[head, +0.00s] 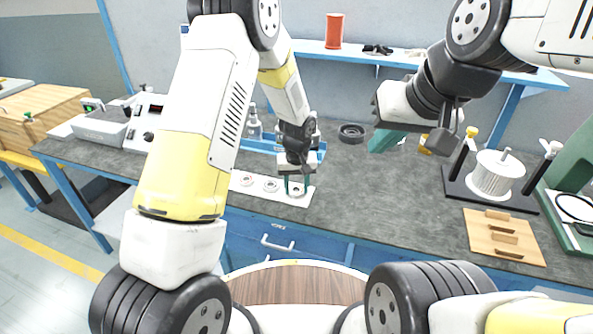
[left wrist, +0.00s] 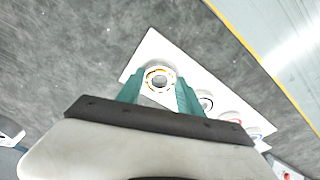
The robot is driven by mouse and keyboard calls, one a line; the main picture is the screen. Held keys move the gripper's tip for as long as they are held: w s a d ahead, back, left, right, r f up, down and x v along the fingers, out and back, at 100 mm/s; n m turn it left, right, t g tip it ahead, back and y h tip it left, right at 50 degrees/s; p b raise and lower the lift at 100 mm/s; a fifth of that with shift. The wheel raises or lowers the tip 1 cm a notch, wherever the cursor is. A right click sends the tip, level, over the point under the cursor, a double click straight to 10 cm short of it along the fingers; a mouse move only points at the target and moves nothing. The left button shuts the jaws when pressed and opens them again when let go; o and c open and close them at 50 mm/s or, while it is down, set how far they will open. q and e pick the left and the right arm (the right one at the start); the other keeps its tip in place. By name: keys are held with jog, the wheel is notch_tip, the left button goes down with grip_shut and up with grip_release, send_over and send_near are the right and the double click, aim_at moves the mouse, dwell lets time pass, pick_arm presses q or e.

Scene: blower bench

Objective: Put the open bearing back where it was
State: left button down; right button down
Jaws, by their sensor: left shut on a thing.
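The open bearing (left wrist: 160,79), a ring with orange showing between its inner and outer rings, is between the teal fingers of my left gripper (left wrist: 160,92). In the head view my left gripper (head: 296,186) points down over the right end of a white strip (head: 286,198), shut on the bearing (head: 297,190). Whether the bearing rests on the strip or hangs just above it I cannot tell. Other bearings (head: 271,185) lie in a row along the strip to the left.
A dark round ring part (head: 351,132) lies behind on the grey bench (head: 360,190). A blue tray (head: 262,141) stands behind the left gripper. The bench middle is clear.

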pick_arm(q)
jog(key=c, duration=0.8)
grip_release()
jog(key=shift+o, duration=0.2)
notch_tip(320, 180, up, 12)
jog(key=s, duration=0.2)
notch_tip(320, 180, up, 14)
jog(key=r+t+h, duration=0.1)
jog(key=t+h, duration=0.1)
send_over(297, 194)
jog(key=s+a, duration=0.8)
jog(key=s+a+r+t, duration=0.1)
jog(key=s+a+r, duration=0.2)
jog(key=s, duration=0.5)
jog(key=s+a+r+m+t, duration=0.1)
jog(key=s+a+r, duration=0.2)
jog(key=s, duration=0.5)
jog(key=shift+s+a+m, duration=0.2)
jog(key=shift+m, duration=0.1)
jog(key=shift+r, duration=0.1)
